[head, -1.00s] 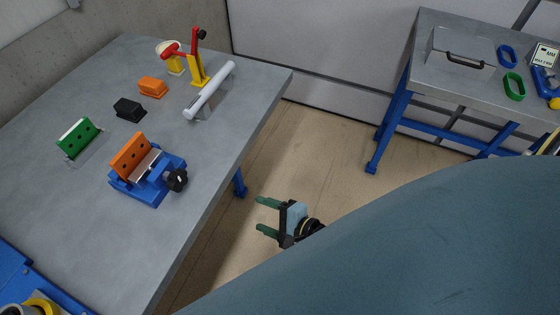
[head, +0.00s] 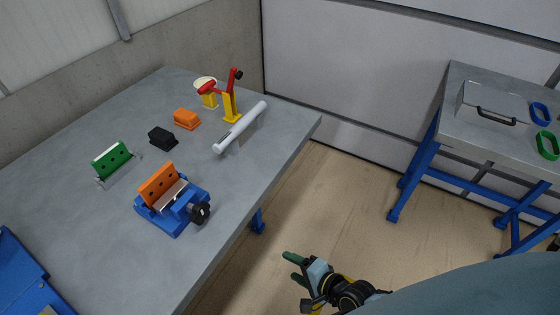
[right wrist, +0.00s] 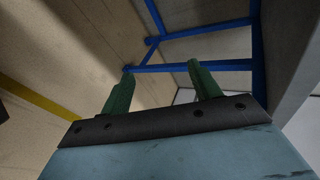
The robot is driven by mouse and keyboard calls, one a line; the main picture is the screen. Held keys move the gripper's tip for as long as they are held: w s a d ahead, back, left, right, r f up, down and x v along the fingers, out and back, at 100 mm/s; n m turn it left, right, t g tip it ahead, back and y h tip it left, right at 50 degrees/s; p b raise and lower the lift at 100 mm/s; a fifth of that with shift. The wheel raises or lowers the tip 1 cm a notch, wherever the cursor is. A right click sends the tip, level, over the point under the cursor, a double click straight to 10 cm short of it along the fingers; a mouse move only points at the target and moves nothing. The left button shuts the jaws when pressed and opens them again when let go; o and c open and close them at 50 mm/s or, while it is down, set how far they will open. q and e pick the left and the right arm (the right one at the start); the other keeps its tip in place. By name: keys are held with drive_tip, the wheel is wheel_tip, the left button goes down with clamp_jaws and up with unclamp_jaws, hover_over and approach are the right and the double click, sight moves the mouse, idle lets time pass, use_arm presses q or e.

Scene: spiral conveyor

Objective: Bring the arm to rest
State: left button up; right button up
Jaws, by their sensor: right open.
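My right gripper (head: 292,267) is low in the middle of the head view, over the bare floor to the right of the left workbench. Its two green fingers are apart. In the right wrist view the fingers (right wrist: 162,90) are spread with nothing between them, and blue table legs and floor lie beyond. My left gripper is not in view.
The left grey workbench (head: 95,225) carries a blue vise (head: 172,212) with an orange block, a green block (head: 111,159), black and orange pieces, a white cylinder (head: 240,128) and a red-yellow fixture. Another table (head: 470,135) stands at right. The floor (head: 345,200) between is clear.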

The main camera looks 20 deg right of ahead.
drive_tip(key=s+d+f+n+g+h, duration=0.2)
drive_tip(key=s+d+f+n, duration=0.25)
drive_tip(key=f, duration=0.45)
drive_tip(key=s+d+f+n+g+h, duration=0.1)
drive_tip(key=s+f+n+g, duration=0.3)
drive_tip(key=s, duration=0.7)
drive_tip(key=s+d+f+n+g+h, duration=0.1)
drive_tip(key=s+f+n+g, duration=0.3)
drive_tip(key=s+f+n, duration=0.4)
drive_tip(key=s+f+h, duration=0.1)
drive_tip(key=s, duration=0.3)
drive_tip(key=shift+s+d+f, duration=0.2)
drive_tip(key=shift+s+d, duration=0.1)
